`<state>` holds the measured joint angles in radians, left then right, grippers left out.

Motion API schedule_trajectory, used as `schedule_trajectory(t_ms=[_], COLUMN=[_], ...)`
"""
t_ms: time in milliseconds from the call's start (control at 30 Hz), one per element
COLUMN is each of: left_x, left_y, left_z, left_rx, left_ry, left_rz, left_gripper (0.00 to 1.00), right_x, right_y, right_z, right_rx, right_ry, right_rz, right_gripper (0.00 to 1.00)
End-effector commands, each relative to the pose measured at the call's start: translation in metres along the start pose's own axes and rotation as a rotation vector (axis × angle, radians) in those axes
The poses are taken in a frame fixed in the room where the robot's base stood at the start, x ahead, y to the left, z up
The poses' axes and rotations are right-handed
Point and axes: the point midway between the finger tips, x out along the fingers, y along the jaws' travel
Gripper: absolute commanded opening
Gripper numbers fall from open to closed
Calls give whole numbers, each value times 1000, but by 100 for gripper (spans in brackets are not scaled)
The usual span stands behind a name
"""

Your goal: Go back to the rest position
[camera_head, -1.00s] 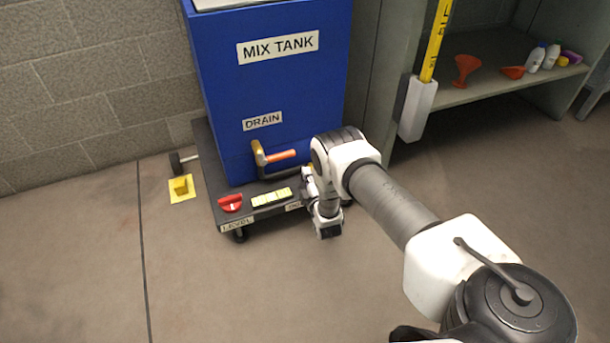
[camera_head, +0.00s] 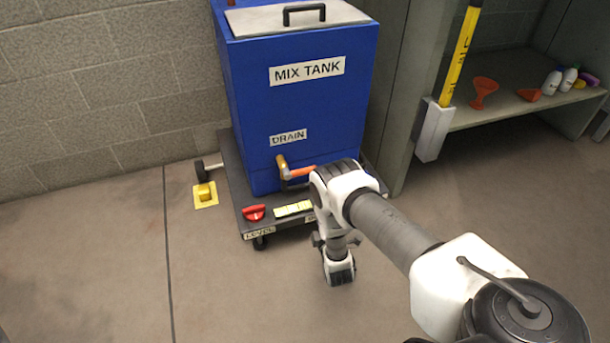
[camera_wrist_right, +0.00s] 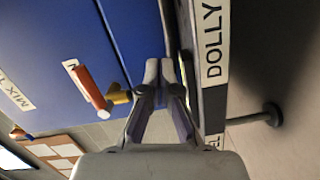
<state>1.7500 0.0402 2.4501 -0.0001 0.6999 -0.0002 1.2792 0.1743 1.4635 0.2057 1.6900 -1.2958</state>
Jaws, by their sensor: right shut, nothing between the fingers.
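My right arm comes in from the right in the head view. Its wrist (camera_head: 338,262) hangs in front of the dolly (camera_head: 238,192), and its fingers are hard to make out there. In the right wrist view the gripper (camera_wrist_right: 160,68) is shut and empty, its fingertips close together. Behind them are the blue mix tank (camera_wrist_right: 125,30), the drain valve with its orange handle (camera_wrist_right: 88,87), and the dolly's edge with a DOLLY label (camera_wrist_right: 214,42). I cannot tell from the views that the gripper touches anything. My left gripper is not in view.
The blue tank (camera_head: 305,105) stands on the dolly, beside a block wall. A yellow wheel chock (camera_head: 205,193) sits left. A shelf (camera_head: 500,112) stands right. The floor in front is open.

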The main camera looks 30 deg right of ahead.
Motion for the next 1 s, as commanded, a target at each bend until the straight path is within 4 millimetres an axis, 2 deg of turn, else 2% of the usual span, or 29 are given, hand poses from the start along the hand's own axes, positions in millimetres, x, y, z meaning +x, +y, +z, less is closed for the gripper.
schedule_trajectory(t_ms=[167, 267, 367, 467, 500, 567, 667, 733, 900, 1000], left_x=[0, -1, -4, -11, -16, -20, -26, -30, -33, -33], left_y=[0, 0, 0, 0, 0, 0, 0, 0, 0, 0], left_z=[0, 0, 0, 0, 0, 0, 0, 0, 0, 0], left_rx=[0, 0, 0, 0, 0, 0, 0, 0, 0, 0], left_ry=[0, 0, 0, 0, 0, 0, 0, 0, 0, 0], left_rz=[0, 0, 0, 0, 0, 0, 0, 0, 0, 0], left_gripper=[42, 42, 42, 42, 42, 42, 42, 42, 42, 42], right_x=[-2, 2, 15, 30, 29, 18, -19, -62, -180, -241], right_y=[-1, 5, 24, 59, 76, 84, 77, 66, 44, 38], right_z=[0, -3, -16, -41, -56, -73, -88, -92, -76, -60], right_rx=[0, 4, 17, 39, 47, 66, 175, 285, 510, 594], right_ry=[0, 3, 14, 36, 49, 62, 46, -10, -279, -468], right_rz=[1, 10, 39, 70, 55, -42, -278, -489, -910, -1066], right_gripper=[0, 0, 0, 0, 0, 0, 0, 0, 0, 0])
